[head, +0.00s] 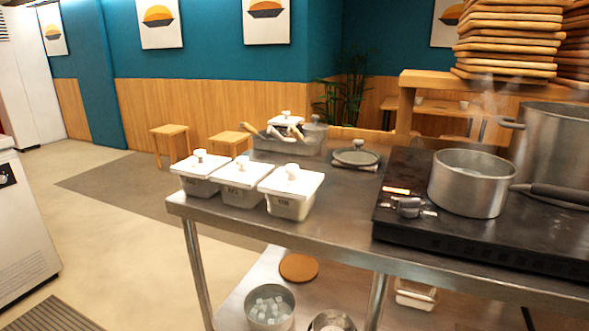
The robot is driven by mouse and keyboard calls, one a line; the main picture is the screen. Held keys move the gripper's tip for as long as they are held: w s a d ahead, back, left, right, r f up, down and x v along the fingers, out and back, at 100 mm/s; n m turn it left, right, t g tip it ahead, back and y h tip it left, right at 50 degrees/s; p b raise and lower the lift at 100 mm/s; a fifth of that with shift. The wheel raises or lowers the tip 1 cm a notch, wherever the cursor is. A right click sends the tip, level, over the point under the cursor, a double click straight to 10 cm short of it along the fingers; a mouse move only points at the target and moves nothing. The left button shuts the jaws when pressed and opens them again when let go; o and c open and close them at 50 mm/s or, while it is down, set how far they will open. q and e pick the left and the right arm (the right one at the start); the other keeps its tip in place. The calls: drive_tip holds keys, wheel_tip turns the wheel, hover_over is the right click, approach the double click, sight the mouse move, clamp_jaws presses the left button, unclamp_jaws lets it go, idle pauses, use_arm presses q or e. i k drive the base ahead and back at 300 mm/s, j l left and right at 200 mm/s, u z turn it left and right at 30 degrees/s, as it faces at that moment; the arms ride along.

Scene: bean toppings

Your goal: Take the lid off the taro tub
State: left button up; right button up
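Three tubs with white knobbed lids stand in a row at the left end of the steel counter: a left tub (199,187), a middle tub (241,196) and a right tub (289,208). The left lid (187,166), the middle lid (231,176) and the right lid (311,184) all sit on their tubs. The front labels are too small to read, so I cannot tell which tub holds taro. The lids hide the contents. Neither of my grippers is in view.
Behind the tubs is a grey tray (290,148) with utensils and lidded containers. A dark pot lid (356,154) lies right of it. A steaming pot (468,190) stands on the black stove (400,228). The lower shelf holds a pot of ice cubes (270,322).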

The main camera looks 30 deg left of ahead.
sight(201, 166)
drive_tip(key=u, duration=1.55)
